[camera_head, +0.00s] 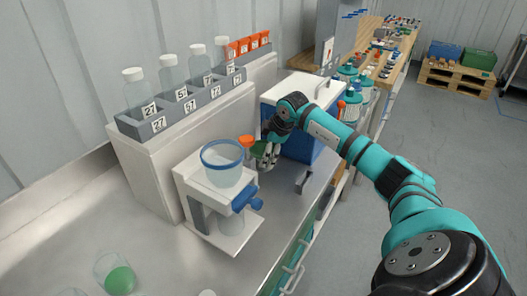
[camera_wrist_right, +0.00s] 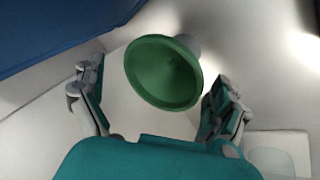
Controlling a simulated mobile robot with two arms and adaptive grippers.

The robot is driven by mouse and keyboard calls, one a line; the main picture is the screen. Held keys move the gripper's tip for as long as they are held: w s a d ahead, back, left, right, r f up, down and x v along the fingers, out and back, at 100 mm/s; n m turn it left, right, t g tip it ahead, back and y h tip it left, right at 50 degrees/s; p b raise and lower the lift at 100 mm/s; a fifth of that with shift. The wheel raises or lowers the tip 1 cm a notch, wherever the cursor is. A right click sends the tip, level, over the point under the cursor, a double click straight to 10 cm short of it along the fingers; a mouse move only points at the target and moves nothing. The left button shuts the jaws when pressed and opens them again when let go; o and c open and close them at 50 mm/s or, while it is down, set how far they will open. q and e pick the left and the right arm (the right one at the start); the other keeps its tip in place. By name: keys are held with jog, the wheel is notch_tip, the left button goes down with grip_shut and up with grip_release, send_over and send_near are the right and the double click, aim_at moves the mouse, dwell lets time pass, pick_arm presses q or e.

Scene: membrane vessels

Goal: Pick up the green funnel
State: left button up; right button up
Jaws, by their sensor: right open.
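In the right wrist view the green funnel (camera_wrist_right: 163,72) shows its round, wide mouth, with a pale grey part behind its upper right rim. It lies between and slightly beyond the two spread fingers of my right gripper, with a gap to the left finger and its lower right rim close to the right finger. In the head view my right gripper (camera_head: 265,153) is open beside the clear blue-rimmed vessel; the funnel cannot be made out there. My left gripper is not in view.
The blue-rimmed vessel (camera_head: 222,170) sits in a white stand (camera_head: 190,190) just left of the gripper. An orange piece (camera_head: 246,141) is close by. A white and blue box (camera_head: 303,145) stands behind my right arm. A rack (camera_head: 165,124) of numbered bottles stands at the back left.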

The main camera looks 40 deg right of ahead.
jog(key=shift+w+f, duration=0.35)
jog(key=shift+f, duration=0.15)
jog(key=shift+s, duration=0.1)
jog(key=c, duration=1.1)
jog(key=shift+s+r, duration=0.1)
jog(key=shift+r, duration=0.2)
jog(key=c, duration=0.9)
jog(key=shift+f, duration=0.15)
grip_shut()
